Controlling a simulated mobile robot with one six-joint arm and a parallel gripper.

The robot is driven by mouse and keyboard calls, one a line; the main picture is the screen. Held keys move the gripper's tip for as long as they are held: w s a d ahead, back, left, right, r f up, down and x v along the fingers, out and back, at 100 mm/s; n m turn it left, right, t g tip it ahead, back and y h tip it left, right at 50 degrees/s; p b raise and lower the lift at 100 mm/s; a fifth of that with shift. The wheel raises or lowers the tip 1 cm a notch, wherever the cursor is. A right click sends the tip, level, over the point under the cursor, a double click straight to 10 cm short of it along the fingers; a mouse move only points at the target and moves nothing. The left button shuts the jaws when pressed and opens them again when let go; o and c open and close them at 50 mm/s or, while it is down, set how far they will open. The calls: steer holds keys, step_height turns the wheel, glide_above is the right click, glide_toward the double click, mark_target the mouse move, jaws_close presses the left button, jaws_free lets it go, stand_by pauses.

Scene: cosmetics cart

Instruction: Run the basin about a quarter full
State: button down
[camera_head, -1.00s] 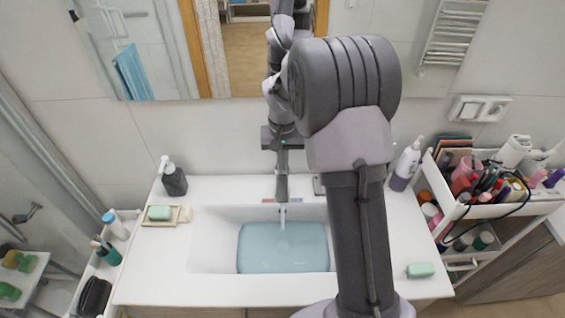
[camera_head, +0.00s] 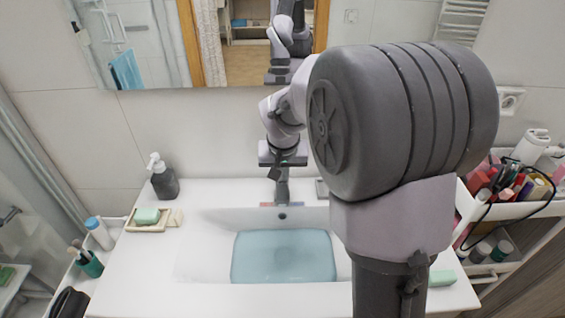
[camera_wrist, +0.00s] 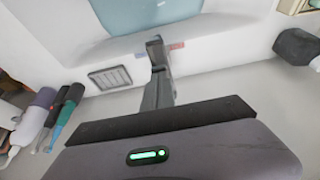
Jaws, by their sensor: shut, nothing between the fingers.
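The white basin (camera_head: 205,252) is set in the counter and holds a pool of pale blue water (camera_head: 283,257) over its floor. Water also shows at the top of the wrist view (camera_wrist: 145,12). No falling stream is visible now. My gripper (camera_head: 282,198) is shut and empty, pointing down at the back rim of the basin, between a red and a blue mark. In the wrist view my gripper (camera_wrist: 155,45) reaches the same marks. The tap is hard to tell apart from my fingers, and its lever position is unclear.
A dark soap dispenser (camera_head: 163,178) and a green soap on a dish (camera_head: 147,216) stand left of the basin. A cart of cosmetics (camera_head: 510,208) stands at the right. My arm hides the counter's right part. A mirror (camera_head: 225,40) hangs behind.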

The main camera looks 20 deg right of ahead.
steer(key=r+p, duration=0.2)
steer(key=r, duration=0.1)
steer(key=r+p, duration=0.1)
steer(key=shift+w+r+p, duration=0.25)
steer(key=shift+p, duration=0.15)
steer(key=s+p+v, duration=0.1)
steer(key=p+v, duration=0.1)
steer(key=v, duration=0.7)
steer(key=s+a+f+y+b, duration=0.1)
steer(key=s+a+f+b, duration=0.1)
steer(key=s, duration=0.5)
steer(key=s+a+f+t+y+b, duration=0.1)
steer(key=s+a+f+b, duration=0.2)
steer(key=s+a+b, duration=0.2)
steer(key=s+a+f+t+y+b, duration=0.1)
steer(key=s+a+f+b, duration=0.2)
steer(key=s, duration=0.8)
steer(key=a, duration=0.2)
steer(key=shift+a+y+b, duration=0.3)
steer(key=shift+a+b, duration=0.05)
steer(key=shift+b, duration=0.05)
